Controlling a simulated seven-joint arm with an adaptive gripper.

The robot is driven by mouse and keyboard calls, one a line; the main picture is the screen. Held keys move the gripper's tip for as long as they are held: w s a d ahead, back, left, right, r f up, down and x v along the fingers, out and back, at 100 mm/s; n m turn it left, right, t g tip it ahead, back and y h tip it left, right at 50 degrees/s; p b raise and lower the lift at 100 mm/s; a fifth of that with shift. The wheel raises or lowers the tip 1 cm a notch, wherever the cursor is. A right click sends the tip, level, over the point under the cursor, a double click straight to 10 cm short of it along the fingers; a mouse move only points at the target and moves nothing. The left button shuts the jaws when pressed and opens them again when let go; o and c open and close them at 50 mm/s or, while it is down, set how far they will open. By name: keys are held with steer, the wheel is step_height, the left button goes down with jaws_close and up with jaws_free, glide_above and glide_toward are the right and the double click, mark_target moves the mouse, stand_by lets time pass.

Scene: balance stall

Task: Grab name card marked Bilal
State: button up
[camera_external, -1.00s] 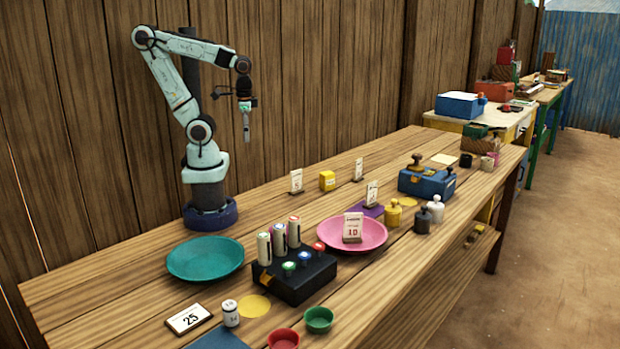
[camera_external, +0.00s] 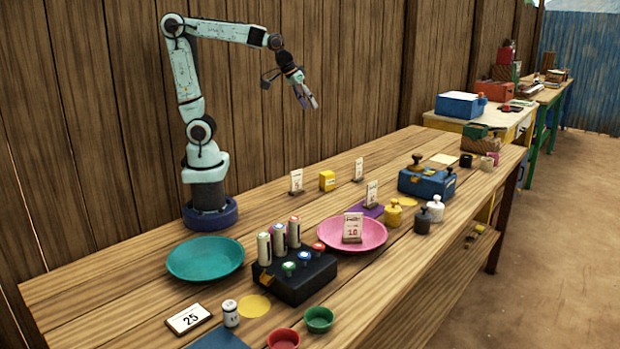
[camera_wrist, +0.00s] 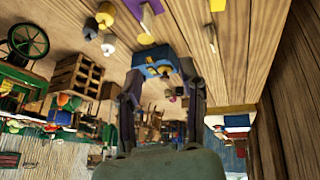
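Several small white cards stand on the wooden table. One card (camera_external: 296,181) is at the back left of a yellow cube, another card (camera_external: 358,169) is at its right, and a third card (camera_external: 371,194) is by a purple mat. A larger white card (camera_external: 352,228) stands in the pink dish. The writing is too small to tell which is marked Bilal. My gripper (camera_external: 311,105) is raised high above the table, tilted down to the right, and empty. In the wrist view my gripper (camera_wrist: 161,88) has its two fingers apart.
The yellow cube (camera_external: 327,180), purple mat (camera_external: 366,209), pink dish (camera_external: 376,236), blue box (camera_external: 426,182) and several weights (camera_external: 436,208) crowd the table's middle and right. A teal dish (camera_external: 205,259) and black block (camera_external: 294,276) are nearer. A wooden wall stands behind.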

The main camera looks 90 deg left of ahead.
steer(key=w+a+f+n+t, duration=0.1)
steer(key=w+n, duration=0.1)
steer(key=w, duration=0.8)
steer(key=g+y, duration=0.1)
steer(key=g, duration=0.1)
glide_above(372, 202)
step_height(372, 202, down, 15)
steer(key=shift+m+g+y, duration=0.3)
steer(key=shift+g, duration=0.2)
steer(key=f, duration=0.2)
steer(key=s+f, duration=0.1)
steer(key=f, duration=0.4)
steer(key=shift+s+d+f, duration=0.25)
steer(key=shift+s+d, duration=0.05)
steer(key=x, duration=0.4)
steer(key=shift+w+f, duration=0.1)
steer(key=shift+f, duration=0.3)
steer(key=shift+w+a+f, duration=0.2)
steer(key=shift+a+f, duration=0.05)
steer(key=shift+f, duration=0.4)
jaws_close()
